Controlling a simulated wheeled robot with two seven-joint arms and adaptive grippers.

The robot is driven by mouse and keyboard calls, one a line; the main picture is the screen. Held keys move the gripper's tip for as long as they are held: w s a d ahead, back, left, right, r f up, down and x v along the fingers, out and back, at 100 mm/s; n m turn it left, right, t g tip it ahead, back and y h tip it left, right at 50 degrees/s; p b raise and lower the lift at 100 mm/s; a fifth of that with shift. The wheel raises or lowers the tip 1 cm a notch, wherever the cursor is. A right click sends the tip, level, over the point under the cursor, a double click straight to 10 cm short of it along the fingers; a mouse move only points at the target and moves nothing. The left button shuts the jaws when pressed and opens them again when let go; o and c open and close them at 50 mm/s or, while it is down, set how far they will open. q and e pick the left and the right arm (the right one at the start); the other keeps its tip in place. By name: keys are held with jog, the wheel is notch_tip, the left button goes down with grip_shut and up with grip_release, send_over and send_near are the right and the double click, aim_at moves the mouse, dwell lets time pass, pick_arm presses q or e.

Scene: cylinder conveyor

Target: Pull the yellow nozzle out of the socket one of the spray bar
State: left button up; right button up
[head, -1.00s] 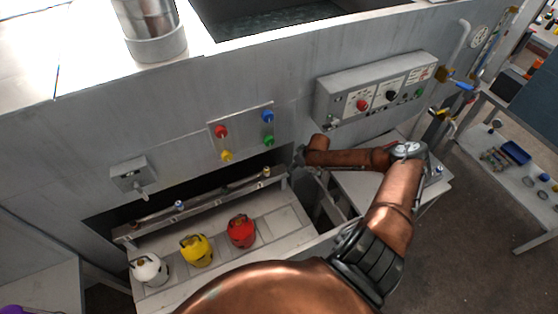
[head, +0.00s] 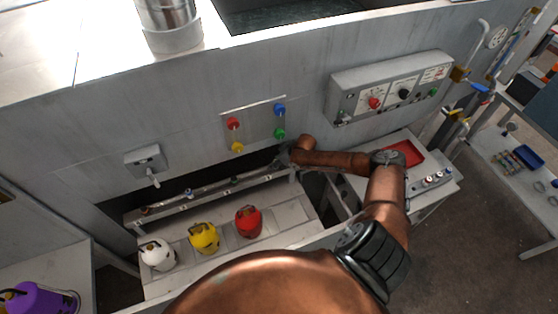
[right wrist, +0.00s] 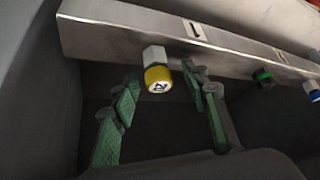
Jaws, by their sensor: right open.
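The yellow nozzle (right wrist: 157,79) hangs below a white fitting on the underside of the metal spray bar (right wrist: 120,28) in the right wrist view. My right gripper (right wrist: 168,92) is open, with one green-padded finger on each side of the nozzle. I cannot tell whether either finger touches it. In the head view my right gripper (head: 286,154) is at the right end of the spray bar (head: 212,192), and the yellow nozzle is hidden there. A green nozzle (right wrist: 263,76) and a blue nozzle (right wrist: 313,88) are further right along the bar. My left gripper is not in view.
White (head: 157,255), yellow (head: 204,238) and red (head: 249,222) canisters stand on the bench in front of the bar. A control box (head: 350,95) juts from the wall above my right arm. A red tray (head: 405,151) lies on the side table.

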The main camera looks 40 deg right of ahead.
jog(key=shift+f, duration=0.1)
jog(key=shift+c, duration=0.6)
grip_shut()
dwell(0.5)
